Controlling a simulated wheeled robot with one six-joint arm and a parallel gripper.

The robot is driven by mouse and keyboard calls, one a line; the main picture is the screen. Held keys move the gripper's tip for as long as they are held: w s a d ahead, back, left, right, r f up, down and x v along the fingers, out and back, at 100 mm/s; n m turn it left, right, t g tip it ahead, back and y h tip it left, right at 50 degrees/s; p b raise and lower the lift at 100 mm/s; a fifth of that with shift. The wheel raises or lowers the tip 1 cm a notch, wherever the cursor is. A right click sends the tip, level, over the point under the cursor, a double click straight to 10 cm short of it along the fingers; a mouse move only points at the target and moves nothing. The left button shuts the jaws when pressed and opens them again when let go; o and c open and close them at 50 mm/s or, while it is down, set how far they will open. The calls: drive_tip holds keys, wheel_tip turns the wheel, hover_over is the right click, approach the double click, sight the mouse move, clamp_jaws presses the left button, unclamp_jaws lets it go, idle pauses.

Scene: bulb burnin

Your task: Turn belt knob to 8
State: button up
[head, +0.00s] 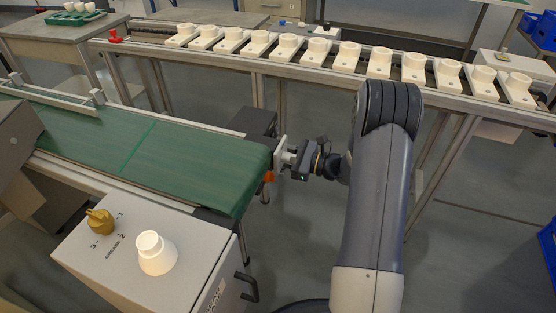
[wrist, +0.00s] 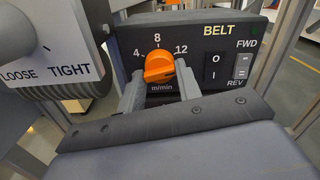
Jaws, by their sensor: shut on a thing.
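The orange belt knob (wrist: 158,66) is on the dark panel marked BELT (wrist: 222,52) in the wrist view. Its scale reads 4, 8 and 12, with m/min below. The 8 stands above the knob, 4 to its left and 12 to its right. My gripper (wrist: 160,82) is shut on the knob, one finger on each side. The knob's grip looks slanted; I cannot tell its exact reading. In the head view my gripper (head: 287,158) is at the near right end of the green conveyor belt (head: 190,160), and the panel face is hidden.
Right of the knob are an O/I switch (wrist: 214,66) and a FWD/REV switch (wrist: 242,66). A LOOSE/TIGHT plate (wrist: 55,50) with a grey knob is close on the left. A grease box (head: 150,275) stands front left. A rail with white holders (head: 347,57) runs behind.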

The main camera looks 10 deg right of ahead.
drive_tip(key=shift+n+b, duration=6.55)
drive_tip(key=shift+n, duration=1.05)
drive_tip(key=o, duration=0.7)
drive_tip(key=shift+d, duration=0.15)
drive_tip(key=p+v, duration=0.3)
drive_tip(key=v, duration=0.7)
drive_tip(key=shift+s+d, duration=0.25)
